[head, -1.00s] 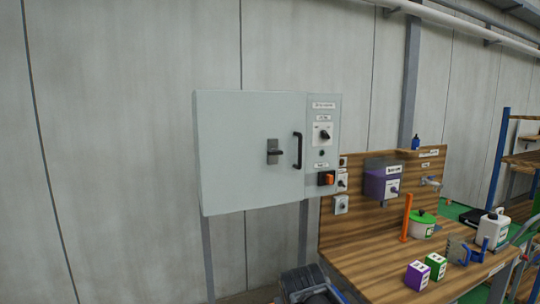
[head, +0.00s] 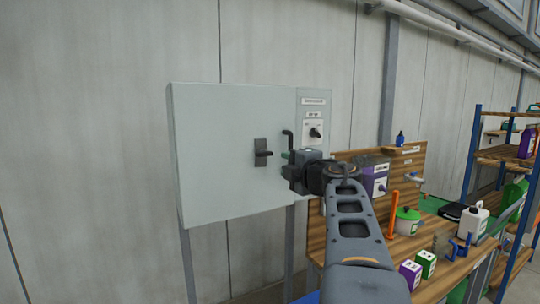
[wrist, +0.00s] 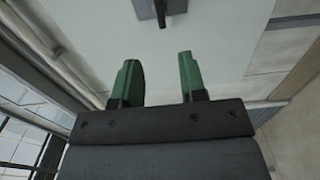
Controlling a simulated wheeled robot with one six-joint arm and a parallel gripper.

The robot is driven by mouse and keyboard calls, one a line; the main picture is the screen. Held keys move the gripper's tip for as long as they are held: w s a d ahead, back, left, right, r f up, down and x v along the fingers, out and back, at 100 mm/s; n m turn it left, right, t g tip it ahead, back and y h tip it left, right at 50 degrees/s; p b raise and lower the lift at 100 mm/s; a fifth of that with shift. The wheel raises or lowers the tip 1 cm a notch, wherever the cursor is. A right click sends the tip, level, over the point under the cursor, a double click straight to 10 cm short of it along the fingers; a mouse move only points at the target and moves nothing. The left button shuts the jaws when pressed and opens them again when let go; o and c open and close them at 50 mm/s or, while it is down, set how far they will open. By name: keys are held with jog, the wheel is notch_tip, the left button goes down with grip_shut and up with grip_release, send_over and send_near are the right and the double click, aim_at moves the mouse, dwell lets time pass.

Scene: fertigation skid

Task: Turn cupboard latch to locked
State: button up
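The cupboard latch (head: 262,152) is a dark lever on a grey upright plate on the pale cupboard door (head: 220,180). Its lever points level to the right. In the wrist view the latch (wrist: 161,12) shows at the top edge, cut off by the frame and beyond the fingertips. My gripper (head: 286,163) is just right of the latch in the head view, apart from it. Its two green fingers are spread in the wrist view (wrist: 157,75), with nothing between them.
A switch panel with a rotary knob (head: 315,132) is to the right. My arm hides its lower part. A wooden bench (head: 440,272) with bottles and boxes stands at right.

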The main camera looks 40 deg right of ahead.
aim_at(266, 154)
jog(key=w, duration=0.4)
jog(key=w+d+p, duration=0.1)
jog(key=w, duration=0.3)
jog(key=w+p, duration=0.1)
jog(key=w, duration=0.3)
jog(key=shift+w+d, duration=0.2)
jog(key=shift+d, duration=0.15)
